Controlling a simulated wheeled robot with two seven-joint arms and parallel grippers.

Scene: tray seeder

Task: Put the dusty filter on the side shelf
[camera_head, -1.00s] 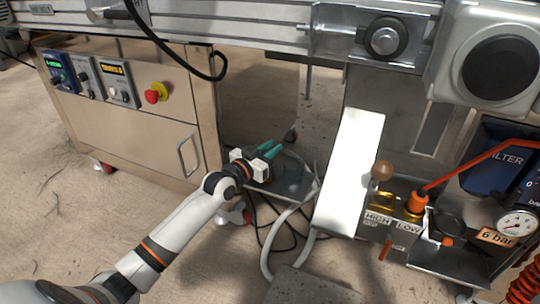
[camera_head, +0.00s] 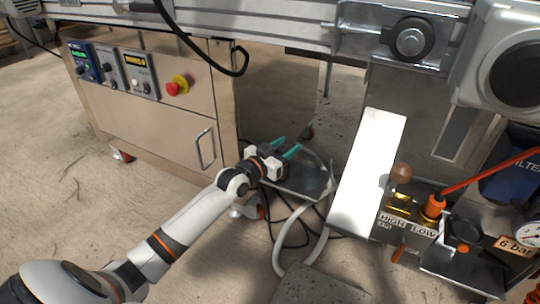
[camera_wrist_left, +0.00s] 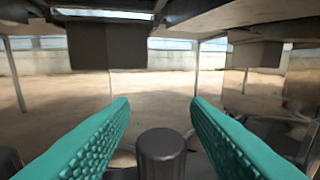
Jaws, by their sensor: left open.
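My left gripper (camera_head: 286,147) is open over the small metal side shelf (camera_head: 310,182), between the steel cabinet and the bright chute. In the left wrist view my teal fingers (camera_wrist_left: 160,105) stand wide apart. A dark grey ribbed cylinder (camera_wrist_left: 162,153), which looks like the dusty filter, stands upright low between them; I see a gap on both sides of it. In the head view the gripper hides that spot, so I cannot make out the filter there. My right gripper is not in view.
The steel cabinet (camera_head: 150,118) with its red button (camera_head: 173,89) is left of the shelf. The bright chute (camera_head: 368,170) and the brown-knobbed lever (camera_head: 400,172) are to the right. A grey hose (camera_head: 280,238) hangs below the shelf. Machine beams run overhead.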

